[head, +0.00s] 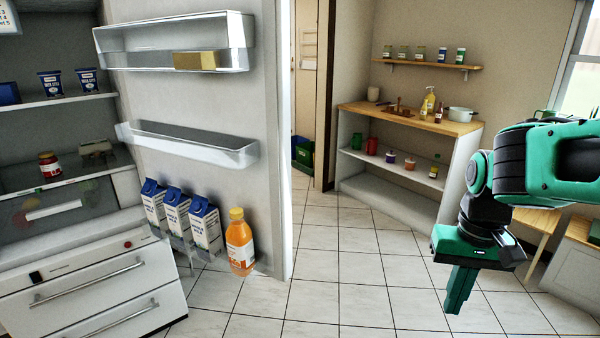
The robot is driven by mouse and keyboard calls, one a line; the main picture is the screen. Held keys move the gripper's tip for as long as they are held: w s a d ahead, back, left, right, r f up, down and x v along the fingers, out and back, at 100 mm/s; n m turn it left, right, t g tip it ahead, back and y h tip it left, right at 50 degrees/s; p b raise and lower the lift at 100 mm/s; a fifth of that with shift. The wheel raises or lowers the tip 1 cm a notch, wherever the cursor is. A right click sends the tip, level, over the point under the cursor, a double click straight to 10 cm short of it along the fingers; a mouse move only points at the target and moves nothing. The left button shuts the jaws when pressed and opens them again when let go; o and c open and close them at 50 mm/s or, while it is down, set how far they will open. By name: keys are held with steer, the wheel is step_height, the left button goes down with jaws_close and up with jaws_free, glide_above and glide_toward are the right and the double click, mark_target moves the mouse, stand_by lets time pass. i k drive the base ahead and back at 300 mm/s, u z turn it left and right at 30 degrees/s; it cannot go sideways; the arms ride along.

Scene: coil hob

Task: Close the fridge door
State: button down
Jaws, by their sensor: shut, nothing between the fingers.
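The fridge door (205,102) stands wide open, its inner side facing me. It carries clear shelves, with a yellow block (201,60) on the top one. Blue and white milk cartons (178,217) and an orange juice bottle (240,243) stand at its lower part. The open fridge (60,225) is at the left, with jars and tubs on its shelves and drawers below. My gripper (456,302) hangs at the right, pointing down, shut and empty. It is well apart from the door, to the right of the door's free edge.
A shelf unit with a wooden top (410,118) stands at the back, holding bottles, cups and a pot. A wall shelf (428,64) with jars is above it. A wooden table (541,222) is behind my arm. The tiled floor (360,265) between the door and my gripper is clear.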

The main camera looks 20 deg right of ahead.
mark_target(222, 134)
steer(key=i, duration=0.95)
steer(key=u, duration=0.1)
